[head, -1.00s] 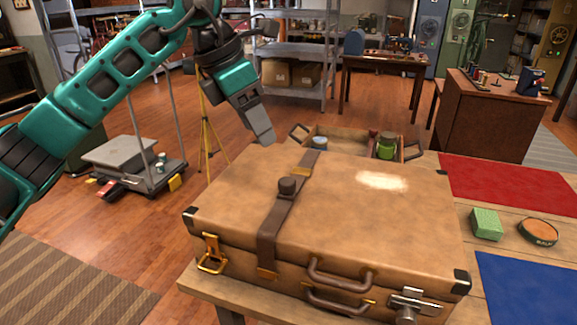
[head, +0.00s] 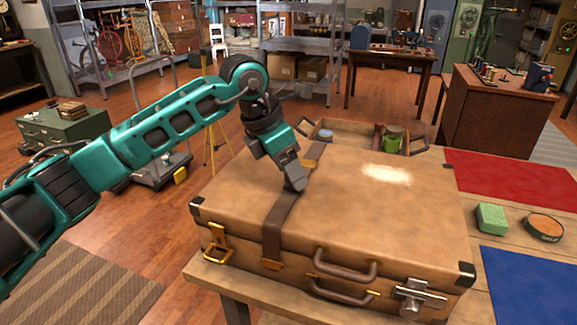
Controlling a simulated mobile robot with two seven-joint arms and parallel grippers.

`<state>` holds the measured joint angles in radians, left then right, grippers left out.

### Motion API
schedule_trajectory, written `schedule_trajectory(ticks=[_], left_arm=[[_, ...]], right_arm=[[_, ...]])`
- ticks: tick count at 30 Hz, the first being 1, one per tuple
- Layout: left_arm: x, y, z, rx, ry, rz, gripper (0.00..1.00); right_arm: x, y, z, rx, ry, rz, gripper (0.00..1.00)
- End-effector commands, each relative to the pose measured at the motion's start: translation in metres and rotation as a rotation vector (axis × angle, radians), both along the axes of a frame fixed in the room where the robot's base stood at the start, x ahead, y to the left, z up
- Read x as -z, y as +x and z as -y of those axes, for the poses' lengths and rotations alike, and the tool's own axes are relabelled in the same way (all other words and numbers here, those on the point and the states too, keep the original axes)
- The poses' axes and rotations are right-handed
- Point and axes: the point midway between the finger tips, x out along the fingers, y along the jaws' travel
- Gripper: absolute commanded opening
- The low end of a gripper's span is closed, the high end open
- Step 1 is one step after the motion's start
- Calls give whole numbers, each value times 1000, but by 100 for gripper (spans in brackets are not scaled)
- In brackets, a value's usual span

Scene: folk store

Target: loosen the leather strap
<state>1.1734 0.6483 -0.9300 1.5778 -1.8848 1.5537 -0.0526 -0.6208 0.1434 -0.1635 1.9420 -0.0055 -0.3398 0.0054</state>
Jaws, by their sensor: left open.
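A tan suitcase (head: 370,215) lies flat and closed on the wooden table. My left gripper (head: 295,186) points down over the strap at the middle of the lid. It is open, though its fingers overlap in this view. It hides the dark knob on the strap, and I cannot tell whether it touches it. My right gripper is out of view.
A brass latch (head: 216,242) and a steel latch (head: 417,296) are on the suitcase front, beside the handle (head: 345,267). An open tray (head: 352,137) with jars stands behind.

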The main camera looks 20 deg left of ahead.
Motion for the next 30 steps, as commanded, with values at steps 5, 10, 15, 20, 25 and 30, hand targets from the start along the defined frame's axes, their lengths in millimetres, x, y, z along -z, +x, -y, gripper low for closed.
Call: schedule_trajectory(ticks=[5, 10, 15, 20, 25, 30], left_arm=[[0, 0, 0, 0, 0, 0, 55], [0, 0, 0, 0, 0, 0, 39], [0, 0, 0, 0, 0, 0, 22], [0, 0, 0, 0, -1, -1, 7], [-1, 0, 0, 0, 0, 0, 0], [-1, 0, 0, 0, 0, 0, 0]], right_arm=[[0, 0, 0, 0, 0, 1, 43], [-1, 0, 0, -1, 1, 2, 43], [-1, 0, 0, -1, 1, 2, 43], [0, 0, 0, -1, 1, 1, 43], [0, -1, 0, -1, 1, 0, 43], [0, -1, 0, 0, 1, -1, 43]])
